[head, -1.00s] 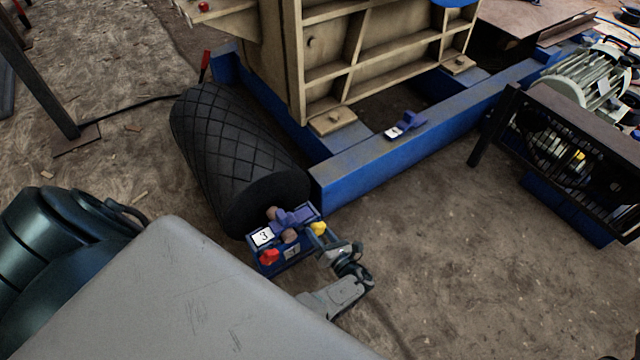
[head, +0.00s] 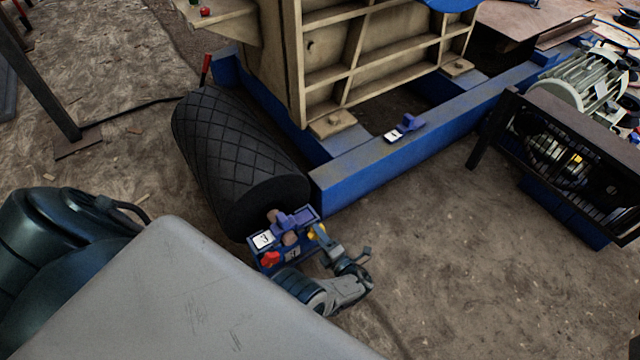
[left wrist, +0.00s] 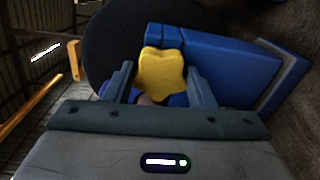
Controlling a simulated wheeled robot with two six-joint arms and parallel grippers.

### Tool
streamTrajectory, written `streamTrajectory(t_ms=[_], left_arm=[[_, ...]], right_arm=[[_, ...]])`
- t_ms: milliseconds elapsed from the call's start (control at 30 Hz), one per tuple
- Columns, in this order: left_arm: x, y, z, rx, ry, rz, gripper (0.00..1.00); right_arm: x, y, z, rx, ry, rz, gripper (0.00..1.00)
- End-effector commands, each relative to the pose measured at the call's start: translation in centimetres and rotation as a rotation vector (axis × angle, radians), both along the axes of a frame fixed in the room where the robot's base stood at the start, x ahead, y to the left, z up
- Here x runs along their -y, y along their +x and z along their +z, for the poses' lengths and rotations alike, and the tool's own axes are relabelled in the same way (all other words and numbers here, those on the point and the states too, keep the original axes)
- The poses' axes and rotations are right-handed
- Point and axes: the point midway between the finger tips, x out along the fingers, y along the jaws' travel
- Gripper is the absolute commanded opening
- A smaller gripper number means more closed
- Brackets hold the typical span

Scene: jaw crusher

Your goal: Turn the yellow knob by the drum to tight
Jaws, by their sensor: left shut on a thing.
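The yellow knob (head: 315,233) is on the blue bracket (head: 297,252) at the near end of the black, diamond-grooved drum (head: 235,150). My left gripper (head: 320,235) is at the knob and partly covers it in the head view. In the left wrist view the lobed yellow knob (left wrist: 160,74) sits between the two fingers of my left gripper (left wrist: 160,85), which is shut on it. A red knob (head: 270,260) and a white tag (head: 263,240) are on the same bracket. My right gripper is not in view.
A blue frame beam (head: 400,145) runs beside the drum toward the back right. A second purple-blue fitting with a white tag (head: 404,128) sits on the frame. A motor with a dark guard (head: 560,140) stands at the right. The ground at front right is clear.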

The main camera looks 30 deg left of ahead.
Motion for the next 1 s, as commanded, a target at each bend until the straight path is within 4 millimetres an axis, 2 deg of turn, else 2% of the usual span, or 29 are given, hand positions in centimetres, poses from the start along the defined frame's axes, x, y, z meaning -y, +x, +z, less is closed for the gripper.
streamTrajectory(t_ms=[400,1000], left_arm=[[-0.07,0.1,0.03,-0.219,0.091,-0.001,0.27],[-0.06,0.11,0.02,-0.266,0.11,0.0,0.27]], right_arm=[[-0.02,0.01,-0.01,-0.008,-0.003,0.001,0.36],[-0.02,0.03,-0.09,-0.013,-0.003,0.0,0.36]])
